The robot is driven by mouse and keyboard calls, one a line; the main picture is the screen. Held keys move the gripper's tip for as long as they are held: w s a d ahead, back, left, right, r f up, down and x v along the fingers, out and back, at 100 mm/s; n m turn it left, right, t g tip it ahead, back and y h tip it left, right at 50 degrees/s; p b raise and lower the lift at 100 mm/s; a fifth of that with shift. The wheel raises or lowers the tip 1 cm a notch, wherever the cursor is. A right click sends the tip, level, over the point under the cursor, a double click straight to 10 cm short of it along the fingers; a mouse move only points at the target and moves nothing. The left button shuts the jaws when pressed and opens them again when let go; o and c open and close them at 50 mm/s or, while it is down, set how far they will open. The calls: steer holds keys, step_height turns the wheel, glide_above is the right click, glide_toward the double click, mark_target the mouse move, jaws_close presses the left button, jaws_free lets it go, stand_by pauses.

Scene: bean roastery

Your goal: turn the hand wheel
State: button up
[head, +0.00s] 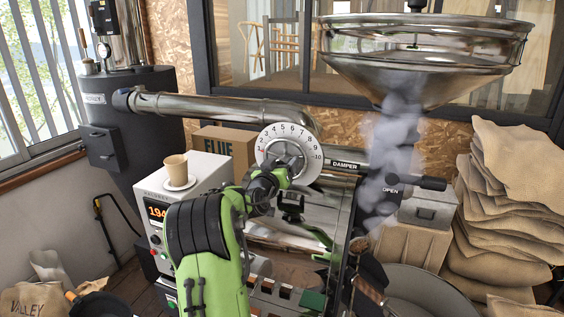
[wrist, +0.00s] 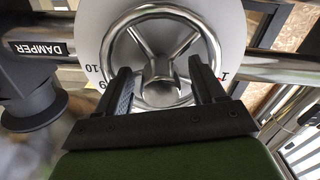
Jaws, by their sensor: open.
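The hand wheel (wrist: 160,86) is a chrome ring with spokes and a round hub, in front of a white numbered dial (head: 303,141). In the wrist view its hub and most of its rim show clearly. In the head view my arm partly covers the wheel (head: 285,148). My gripper (wrist: 160,68) is open at the wheel, one black finger on each side of the hub, near the rim. It also shows from behind in the head view (head: 280,171). I cannot tell whether the fingers touch the rim.
A damper bar (head: 345,165) runs right from the dial to a black handle. A steel pipe (head: 210,106) runs left. A steel hopper (head: 425,60) hangs upper right, with sacks (head: 510,215) below.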

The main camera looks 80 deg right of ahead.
steer(key=shift+a, duration=0.1)
steer(key=shift+c, duration=0.5)
steer(key=shift+f, duration=0.15)
jaws_close()
